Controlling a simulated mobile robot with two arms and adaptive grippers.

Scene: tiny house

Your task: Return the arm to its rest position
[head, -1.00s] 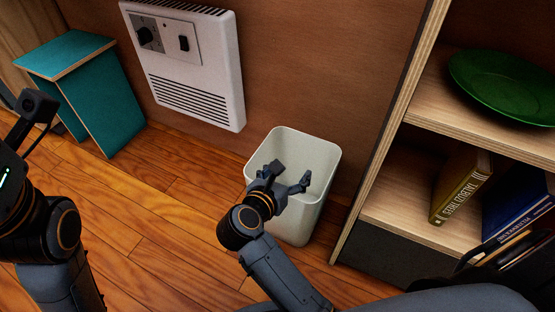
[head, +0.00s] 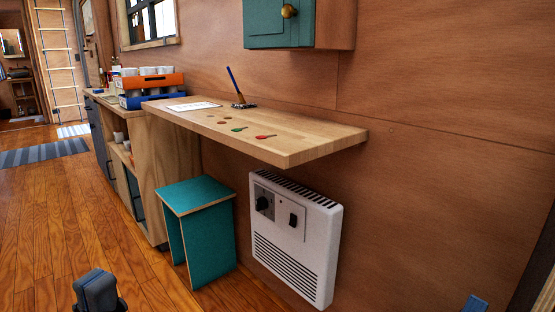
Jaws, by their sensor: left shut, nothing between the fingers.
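My left gripper (head: 97,292) shows as a dark shape at the bottom left edge, low in front of the wood floor. It is shut and empty, and most of my left arm is out of view. It is apart from the teal stool (head: 202,196), which stands to its right and farther back. My right gripper is not in view.
A wooden wall desk (head: 325,142) juts out above the stool, holding several small coloured items. A white heater (head: 292,240) is on the wall below it. A teal cabinet (head: 270,24) hangs above. Open floor (head: 50,220) lies at the left.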

